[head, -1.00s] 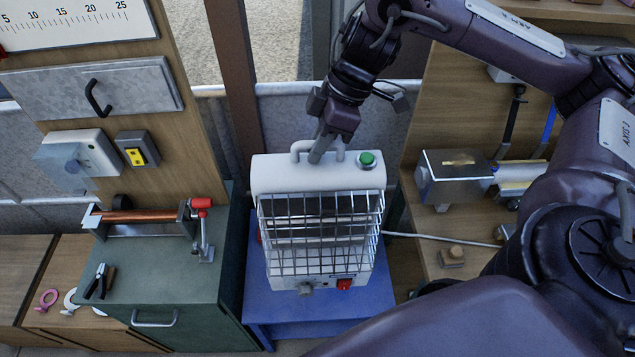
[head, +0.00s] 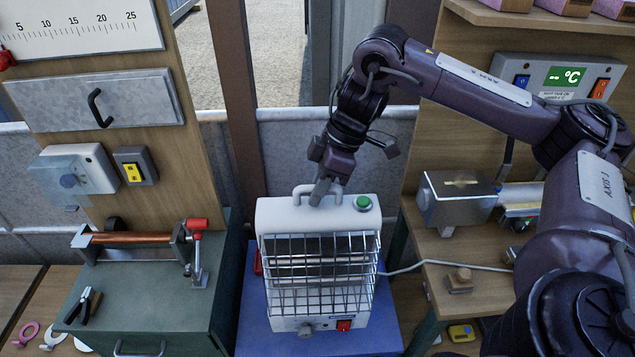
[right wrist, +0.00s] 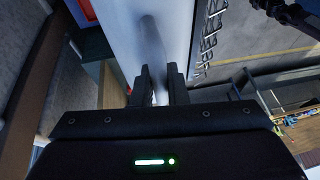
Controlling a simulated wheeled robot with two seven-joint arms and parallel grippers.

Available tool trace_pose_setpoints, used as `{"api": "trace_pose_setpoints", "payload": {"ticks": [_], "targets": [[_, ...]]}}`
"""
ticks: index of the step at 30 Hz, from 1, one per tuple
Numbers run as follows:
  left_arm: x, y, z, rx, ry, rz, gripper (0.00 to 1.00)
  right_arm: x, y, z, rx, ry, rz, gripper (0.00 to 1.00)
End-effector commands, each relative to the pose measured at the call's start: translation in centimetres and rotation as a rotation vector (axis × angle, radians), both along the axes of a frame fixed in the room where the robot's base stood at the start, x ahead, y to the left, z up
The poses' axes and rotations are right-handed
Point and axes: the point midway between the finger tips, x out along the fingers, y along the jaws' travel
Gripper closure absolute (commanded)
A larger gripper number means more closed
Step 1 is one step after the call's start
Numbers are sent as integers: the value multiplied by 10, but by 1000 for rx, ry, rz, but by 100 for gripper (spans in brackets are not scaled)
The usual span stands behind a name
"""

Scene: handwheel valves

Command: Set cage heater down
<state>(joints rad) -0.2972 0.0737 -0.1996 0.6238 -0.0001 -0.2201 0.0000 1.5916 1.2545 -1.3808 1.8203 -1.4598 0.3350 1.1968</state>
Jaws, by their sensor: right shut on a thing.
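The cage heater (head: 318,264) is a white box with a wire grille, a green button on top and a red switch low on its front. It stands upright over the blue stand (head: 378,335); I cannot tell whether its base touches the stand. My right gripper (head: 320,192) is shut on the heater's top handle (head: 302,192). In the right wrist view the gripper's fingers (right wrist: 158,88) close around the white handle bar (right wrist: 153,45). My left gripper is not in view.
A green cabinet (head: 150,290) with a clamped copper rod and pliers (head: 84,303) stands to the left. A wooden bench (head: 480,285) with a metal box (head: 455,200) is to the right. A pale cable (head: 425,264) runs from the heater to the right.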

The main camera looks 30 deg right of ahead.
Motion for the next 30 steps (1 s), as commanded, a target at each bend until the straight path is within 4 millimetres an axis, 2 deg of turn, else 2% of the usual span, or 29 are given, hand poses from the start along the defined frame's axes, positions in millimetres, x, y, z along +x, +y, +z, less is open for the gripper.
{"api": "trace_pose_setpoints", "payload": {"ticks": [1,3,8,17,20,26,30], "targets": [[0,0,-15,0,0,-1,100,0,1,-18,5,-2,1,100],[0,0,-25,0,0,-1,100,0,1,-33,4,-3,0,100],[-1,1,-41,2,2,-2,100,1,1,-58,5,-3,0,100],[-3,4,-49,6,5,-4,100,1,1,-72,5,-6,1,100],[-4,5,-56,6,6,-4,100,1,1,-83,4,-5,1,100],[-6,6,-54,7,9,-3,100,1,1,-103,4,-5,0,100],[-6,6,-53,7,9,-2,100,1,1,-107,4,-5,0,100]]}}
